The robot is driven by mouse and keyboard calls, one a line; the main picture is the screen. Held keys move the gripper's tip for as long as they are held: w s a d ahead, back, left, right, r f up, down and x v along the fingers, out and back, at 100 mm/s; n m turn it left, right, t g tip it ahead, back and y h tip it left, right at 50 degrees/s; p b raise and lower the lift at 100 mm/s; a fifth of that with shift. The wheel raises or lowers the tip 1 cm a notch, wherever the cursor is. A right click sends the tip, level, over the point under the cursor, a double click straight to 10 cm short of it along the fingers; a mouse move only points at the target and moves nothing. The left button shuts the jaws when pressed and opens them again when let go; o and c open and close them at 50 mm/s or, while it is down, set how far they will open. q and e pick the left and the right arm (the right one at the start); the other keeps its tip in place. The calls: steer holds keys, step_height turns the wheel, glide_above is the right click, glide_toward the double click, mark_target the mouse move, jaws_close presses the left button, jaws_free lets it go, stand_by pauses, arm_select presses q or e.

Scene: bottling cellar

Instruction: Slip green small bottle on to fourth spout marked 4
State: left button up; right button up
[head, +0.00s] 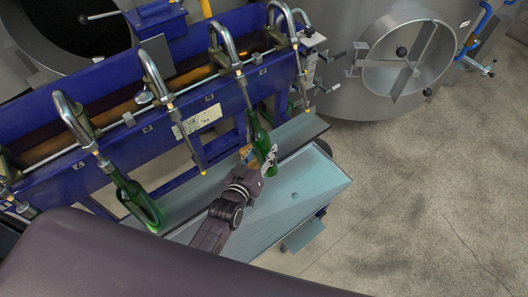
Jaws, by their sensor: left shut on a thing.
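My left gripper (257,160) is shut on a small green bottle (261,136). The bottle is nearly upright, slightly tilted, with a pale label low on its side near the fingers. Its mouth is at a filling spout (244,88) on the blue filler. The lower end of this spout's tube does not show below the bottle's mouth, so the neck appears to be around it. The small marks on the blue rail, such as the plate (209,97), are too small to read. My right gripper is not in view.
A larger green bottle (140,205) stands under a spout further left. Neighbouring spout tubes hang empty on both sides, one to the left (190,146) and one to the right (302,78). A pale blue tray (300,190) lies in front. A steel tank (375,105) stands at the right.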

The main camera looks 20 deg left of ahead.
mark_target(254, 136)
arm_select(q)
steer(key=shift+w+a+r+p, duration=0.3)
steer(key=shift+a+r+p, duration=0.1)
steer(key=shift+r+p, duration=0.65)
steer(key=shift+w+a+r+p, duration=0.4)
steer(key=shift+r+p, duration=0.5)
steer(key=shift+r, duration=0.3)
steer(key=shift+w+a+r+p, duration=0.25)
steer(key=shift+a+r+p, duration=0.15)
steer(key=shift+r+p, duration=0.65)
steer(key=shift+w+a+f+b, duration=0.1)
steer(key=shift+a+f+b, duration=0.1)
steer(key=shift+f+b, duration=0.35)
steer(key=w+a+m+b, duration=0.1)
steer(key=b, duration=0.1)
steer(key=w+a+f+t+b, duration=0.1)
steer(key=b, duration=0.1)
steer(key=a+f+m+t+b, duration=0.1)
steer(key=b, duration=0.2)
steer(key=shift+w+a+f+m+y, duration=0.2)
steer(key=shift+w+a+m+y, duration=0.1)
steer(key=shift+w, duration=0.1)
steer(key=shift+s+d+f+b, duration=0.1)
steer(key=shift+d+f+b, duration=0.1)
steer(key=shift+f+b, duration=0.7)
